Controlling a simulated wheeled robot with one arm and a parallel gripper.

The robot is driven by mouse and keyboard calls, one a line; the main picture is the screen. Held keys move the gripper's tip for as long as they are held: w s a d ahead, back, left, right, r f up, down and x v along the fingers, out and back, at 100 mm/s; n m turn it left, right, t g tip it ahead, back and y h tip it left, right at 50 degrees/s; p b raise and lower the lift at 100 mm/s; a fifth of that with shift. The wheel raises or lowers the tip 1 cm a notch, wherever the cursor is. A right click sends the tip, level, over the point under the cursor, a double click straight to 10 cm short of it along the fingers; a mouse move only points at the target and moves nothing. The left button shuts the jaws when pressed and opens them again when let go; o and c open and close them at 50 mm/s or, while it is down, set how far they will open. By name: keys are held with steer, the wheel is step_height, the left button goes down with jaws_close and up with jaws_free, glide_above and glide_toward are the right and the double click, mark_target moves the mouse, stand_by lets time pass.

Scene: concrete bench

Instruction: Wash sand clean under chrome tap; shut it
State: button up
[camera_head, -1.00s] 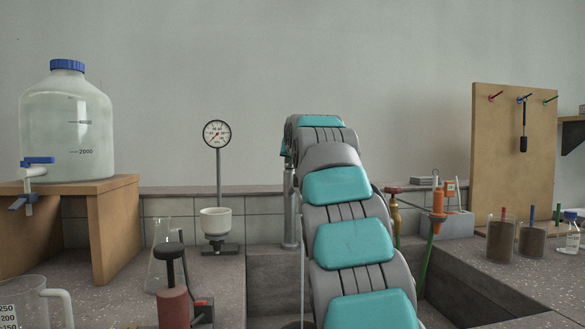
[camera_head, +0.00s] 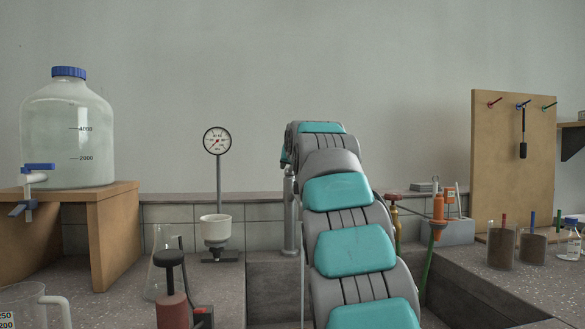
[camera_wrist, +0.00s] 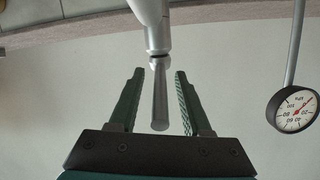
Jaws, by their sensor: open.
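The chrome tap (camera_head: 290,212) rises as an upright column behind the sink in the head view, mostly covered by my arm. In the wrist view the chrome tap (camera_wrist: 153,22) comes in from the top, with a slim lever (camera_wrist: 160,98) extending from it. My gripper (camera_wrist: 159,73) is open, its two green fingers on either side of the lever, with gaps showing on both sides. My gripper is hidden behind my arm in the head view.
A pressure gauge (camera_head: 217,141) stands left of the tap, with a white funnel (camera_head: 215,229) and a flask (camera_head: 160,270) nearby. A large water carboy (camera_head: 67,135) is at far left. Brass and orange fittings (camera_head: 438,213) and beakers of brown material (camera_head: 501,250) are at right.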

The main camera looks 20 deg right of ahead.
steer(key=v, duration=0.7)
steer(key=shift+s+b, duration=0.2)
steer(key=shift+b, duration=0.1)
steer(key=shift+r, duration=0.1)
steer(key=shift+r, duration=0.2)
steer(key=shift+s+r+g, duration=0.3)
steer(key=shift+s+r, duration=0.25)
steer(key=shift+s, duration=0.05)
steer(key=shift+s+a+r+y+b, duration=0.15)
steer(key=shift+s+y+b, duration=0.15)
steer(key=shift+b, duration=0.05)
steer(key=shift+s+a, duration=0.2)
steer(key=shift+s, duration=0.35)
steer(key=shift+f+p+x, duration=0.2)
steer(key=shift+p+x, duration=0.55)
steer(key=shift+x, duration=3.15)
steer(key=shift+c, duration=0.2)
